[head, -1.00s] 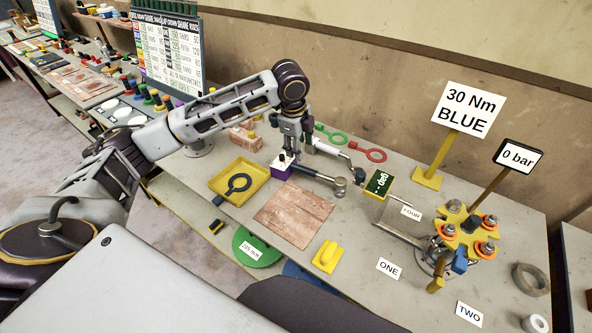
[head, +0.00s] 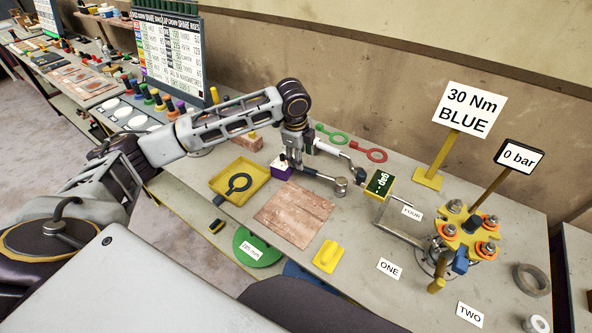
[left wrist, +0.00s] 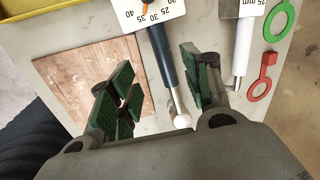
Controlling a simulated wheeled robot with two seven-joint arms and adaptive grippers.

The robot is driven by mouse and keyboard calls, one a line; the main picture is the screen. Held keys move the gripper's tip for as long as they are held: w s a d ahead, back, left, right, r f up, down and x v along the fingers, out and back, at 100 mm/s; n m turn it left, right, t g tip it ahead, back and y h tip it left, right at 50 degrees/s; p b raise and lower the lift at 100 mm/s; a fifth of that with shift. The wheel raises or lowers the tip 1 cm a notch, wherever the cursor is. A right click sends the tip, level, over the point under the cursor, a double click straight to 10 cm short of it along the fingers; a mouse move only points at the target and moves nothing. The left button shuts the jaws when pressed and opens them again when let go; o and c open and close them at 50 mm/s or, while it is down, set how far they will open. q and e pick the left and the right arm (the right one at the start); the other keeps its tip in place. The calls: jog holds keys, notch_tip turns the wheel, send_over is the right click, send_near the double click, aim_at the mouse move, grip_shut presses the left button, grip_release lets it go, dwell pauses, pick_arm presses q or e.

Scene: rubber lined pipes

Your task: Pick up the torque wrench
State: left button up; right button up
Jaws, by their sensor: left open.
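The torque wrench (head: 322,177) lies on the bench, its shaft running right to a round knob end. In the left wrist view it shows a white scale plate with an orange pointer and a dark blue handle (left wrist: 163,55) ending in a pale ball. My left gripper (head: 294,160) points down over the wrench near its scale end. In the left wrist view its open green-padded fingers (left wrist: 158,90) stand on either side of the handle, with nothing held. The fingers partly hide the wrench in the head view. My right gripper is not in view.
A white-handled tool (head: 326,148) lies close behind the wrench, with green (head: 331,132) and red rings (head: 369,151) beyond. A yellow valve fixture (head: 465,236) stands at right.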

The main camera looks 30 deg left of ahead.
pick_arm(q)
jog(key=shift+w+f, duration=0.2)
jog(key=shift+f, duration=0.7)
jog(key=shift+w+f, duration=0.15)
jog(key=shift+f, duration=0.75)
jog(key=shift+w+a+f, duration=0.1)
jog(key=shift+w+f, duration=0.15)
jog(key=shift+f, duration=0.6)
jog(key=shift+w+a+f, duration=0.1)
jog(key=shift+w+f, duration=0.15)
jog(key=shift+f, duration=0.55)
jog(key=shift+w+f, duration=0.25)
jog(key=shift+f, duration=0.6)
grip_shut()
